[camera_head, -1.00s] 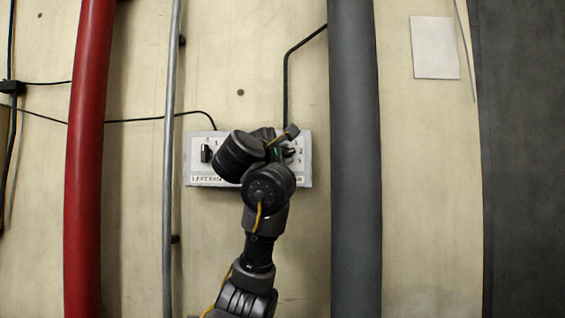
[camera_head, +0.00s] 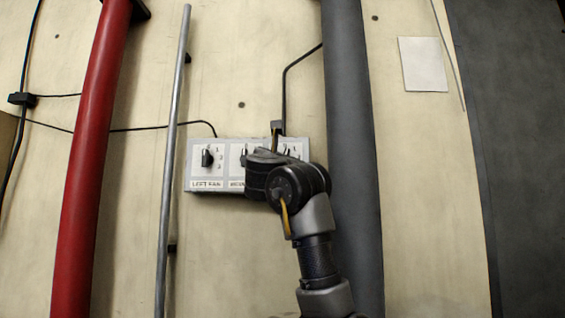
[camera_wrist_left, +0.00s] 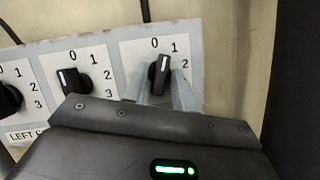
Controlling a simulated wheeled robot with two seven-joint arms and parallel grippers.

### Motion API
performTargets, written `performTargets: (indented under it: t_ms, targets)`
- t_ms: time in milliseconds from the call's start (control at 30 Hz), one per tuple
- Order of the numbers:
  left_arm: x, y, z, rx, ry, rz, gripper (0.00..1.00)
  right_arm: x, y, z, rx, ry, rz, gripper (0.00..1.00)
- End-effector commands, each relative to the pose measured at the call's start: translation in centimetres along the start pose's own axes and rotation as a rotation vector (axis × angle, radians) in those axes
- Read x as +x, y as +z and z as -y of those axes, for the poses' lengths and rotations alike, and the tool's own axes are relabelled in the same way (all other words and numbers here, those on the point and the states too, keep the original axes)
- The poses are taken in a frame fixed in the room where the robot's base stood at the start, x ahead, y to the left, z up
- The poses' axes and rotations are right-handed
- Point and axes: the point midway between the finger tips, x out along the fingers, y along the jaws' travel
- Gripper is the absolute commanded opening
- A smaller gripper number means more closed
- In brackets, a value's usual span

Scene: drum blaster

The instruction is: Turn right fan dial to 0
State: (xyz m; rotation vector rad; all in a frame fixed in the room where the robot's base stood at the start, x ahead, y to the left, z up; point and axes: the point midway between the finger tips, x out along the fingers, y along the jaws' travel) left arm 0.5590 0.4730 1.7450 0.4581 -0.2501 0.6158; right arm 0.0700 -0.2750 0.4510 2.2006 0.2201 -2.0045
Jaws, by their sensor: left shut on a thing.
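The control panel (camera_head: 224,186) is a light grey box on the wall with three black dials, each with printed numbers. The right fan dial (camera_wrist_left: 158,75) shows in the left wrist view. Its white mark is at the top, leaning a little right, around 0 to 1. My left gripper (camera_wrist_left: 159,90) has its grey fingers on either side of this dial and is shut on it. In the head view my left wrist hides most of the panel's right section and the fingertips. My right gripper is in neither view.
The middle dial (camera_wrist_left: 72,81) and the left dial (camera_head: 207,158) sit to the left on the same panel. A thick grey pipe (camera_head: 348,150) runs close to the panel's right side. A thin metal pipe (camera_head: 172,150) and a red pipe (camera_head: 88,150) stand left.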

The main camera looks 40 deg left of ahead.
Motion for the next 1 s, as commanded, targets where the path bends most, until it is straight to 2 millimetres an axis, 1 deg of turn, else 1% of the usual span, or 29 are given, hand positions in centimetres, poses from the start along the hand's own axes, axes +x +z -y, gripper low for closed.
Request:
performTargets:
  t_ms: [33, 200, 433, 700, 1000]
  targets:
    - [-0.03, 0.36, 0.17, -0.037, 0.01, 0.005, 0.04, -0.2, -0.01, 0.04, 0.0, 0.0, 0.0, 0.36]
    - [-0.03, 0.41, 0.1, -0.152, 0.062, 0.006, 0.04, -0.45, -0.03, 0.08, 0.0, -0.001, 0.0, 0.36]
    - [-0.04, 0.5, 0.07, -0.263, 0.109, 0.008, 0.04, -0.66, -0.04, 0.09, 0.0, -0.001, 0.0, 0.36]
    - [-0.05, 0.56, 0.0, -0.32, 0.136, 0.01, 0.04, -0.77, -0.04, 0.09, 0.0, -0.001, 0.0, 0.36]
    - [-0.05, 0.6, -0.06, -0.329, 0.14, 0.011, 0.04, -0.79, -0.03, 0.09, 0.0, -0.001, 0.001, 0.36]
